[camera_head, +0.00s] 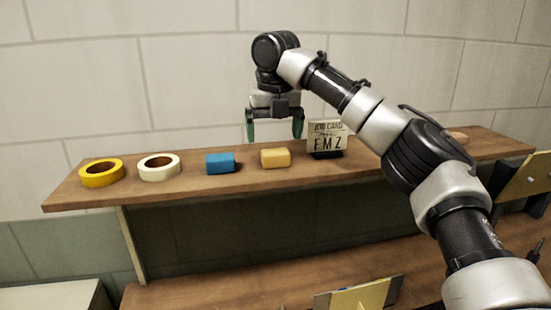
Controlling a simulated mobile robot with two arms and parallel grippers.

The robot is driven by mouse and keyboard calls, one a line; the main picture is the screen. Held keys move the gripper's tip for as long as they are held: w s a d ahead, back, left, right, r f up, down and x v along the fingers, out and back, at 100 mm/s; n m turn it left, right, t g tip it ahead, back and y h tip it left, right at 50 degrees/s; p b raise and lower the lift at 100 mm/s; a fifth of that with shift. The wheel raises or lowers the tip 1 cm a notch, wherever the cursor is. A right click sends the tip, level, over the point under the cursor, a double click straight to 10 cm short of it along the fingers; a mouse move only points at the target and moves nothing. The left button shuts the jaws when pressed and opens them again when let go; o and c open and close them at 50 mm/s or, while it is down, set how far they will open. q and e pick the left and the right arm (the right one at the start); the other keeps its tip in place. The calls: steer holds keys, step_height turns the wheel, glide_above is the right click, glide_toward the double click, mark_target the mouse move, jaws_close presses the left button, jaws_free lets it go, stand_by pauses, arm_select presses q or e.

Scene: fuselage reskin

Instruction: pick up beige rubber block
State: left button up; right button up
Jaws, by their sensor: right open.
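The beige rubber block (276,158) is a small yellowish-beige block on the upper wooden shelf (195,188). It sits between a blue block (220,163) and a small card stand. My right gripper (274,136) points down above and slightly behind the beige block. Its two fingers are spread wide and nothing is between them. The gripper is apart from the block. My left gripper does not show.
A yellow tape roll (101,173) and a cream tape roll (158,167) lie to the left. The job card stand (327,142) is close on the right of the block. A lower wooden surface (210,290) runs below. A wall (130,90) stands behind.

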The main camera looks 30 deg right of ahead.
mark_target(275, 151)
steer(key=shift+w+f, duration=0.1)
steer(key=shift+f, duration=0.3)
steer(key=f, duration=0.2)
steer(key=f+p, duration=0.1)
steer(key=shift+s+d+f, duration=0.15)
steer(key=shift+s+f, duration=0.05)
steer(key=shift+s, duration=0.05)
steer(key=shift+f, duration=0.55)
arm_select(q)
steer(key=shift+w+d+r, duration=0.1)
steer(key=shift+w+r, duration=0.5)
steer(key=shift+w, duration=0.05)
arm_select(e)
steer(key=shift+w, duration=0.15)
steer(key=c, duration=1)
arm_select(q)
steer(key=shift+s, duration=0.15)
arm_select(e)
steer(key=shift+r, duration=0.1)
